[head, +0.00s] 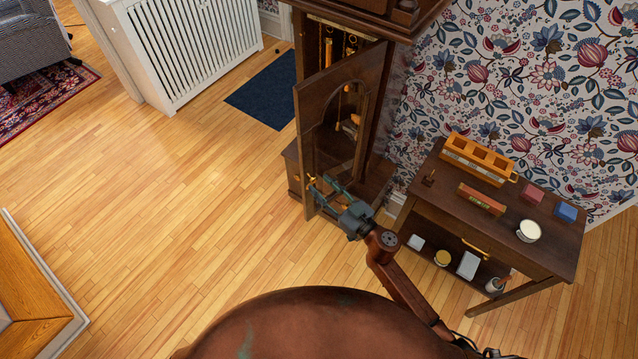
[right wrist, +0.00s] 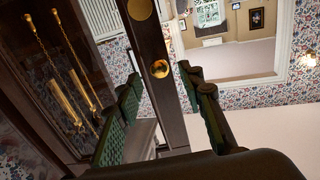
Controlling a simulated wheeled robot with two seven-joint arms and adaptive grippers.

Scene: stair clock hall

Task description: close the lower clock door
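The tall dark wood clock stands at the upper middle of the head view. Its lower clock door (head: 305,122), with an arched glass pane, stands swung open toward me. Brass weights and chains show inside the case, also in the right wrist view (right wrist: 62,100). My right gripper (head: 318,190) is at the low part of the door, by its free edge. In the right wrist view its green-padded fingers (right wrist: 158,92) are apart, with the door's stile (right wrist: 150,35) and a round brass knob (right wrist: 160,68) between them. I cannot tell whether they touch it. My left gripper is out of view.
A side table (head: 451,205) with a wooden box (head: 478,157), a candle (head: 528,231) and small blocks stands right of the clock. A white radiator cover (head: 190,50) and blue mat (head: 262,92) lie left. The wooden floor left of the door is clear.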

